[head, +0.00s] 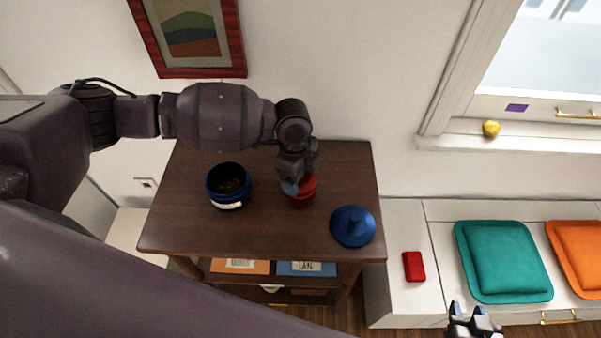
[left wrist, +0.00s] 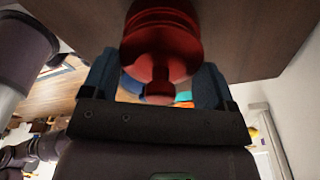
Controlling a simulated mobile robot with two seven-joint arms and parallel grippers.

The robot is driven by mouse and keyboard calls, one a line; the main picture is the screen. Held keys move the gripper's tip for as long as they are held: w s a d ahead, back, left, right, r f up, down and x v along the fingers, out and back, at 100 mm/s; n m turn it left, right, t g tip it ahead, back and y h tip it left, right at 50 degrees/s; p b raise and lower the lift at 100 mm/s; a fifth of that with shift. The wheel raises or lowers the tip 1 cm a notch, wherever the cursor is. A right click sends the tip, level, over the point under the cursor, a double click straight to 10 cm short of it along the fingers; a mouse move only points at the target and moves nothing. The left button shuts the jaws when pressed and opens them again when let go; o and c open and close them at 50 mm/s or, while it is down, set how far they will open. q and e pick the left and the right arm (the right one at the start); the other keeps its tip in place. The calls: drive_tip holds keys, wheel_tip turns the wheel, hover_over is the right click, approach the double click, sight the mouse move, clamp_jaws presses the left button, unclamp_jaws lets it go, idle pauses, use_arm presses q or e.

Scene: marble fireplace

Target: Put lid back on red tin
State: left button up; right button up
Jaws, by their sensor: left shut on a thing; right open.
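My left gripper (head: 293,187) is shut on the knob of the red lid, above the small table. In the left wrist view the red lid (left wrist: 160,45) shows with its knob between the two fingers (left wrist: 157,88). The red tin (head: 301,199) stands upright on the table directly below this gripper, partly hidden by it. The lid appears over the tin's top, but I cannot tell whether it is seated or slightly above. My right gripper (head: 473,324) is open and empty at the bottom right, far from the tin.
Books (head: 306,268) lie on the shelf below. A white window bench (head: 400,300) holds a red object (head: 414,266) and a teal cushion (head: 503,261).

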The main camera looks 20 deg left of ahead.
drive_tip(key=shift+s+f, duration=0.15)
drive_tip(key=shift+s, duration=0.2)
use_arm(q)
drive_tip(key=o, duration=0.8)
use_arm(e)
drive_tip(key=shift+w+r, duration=0.3)
drive_tip(key=shift+w, duration=0.2)
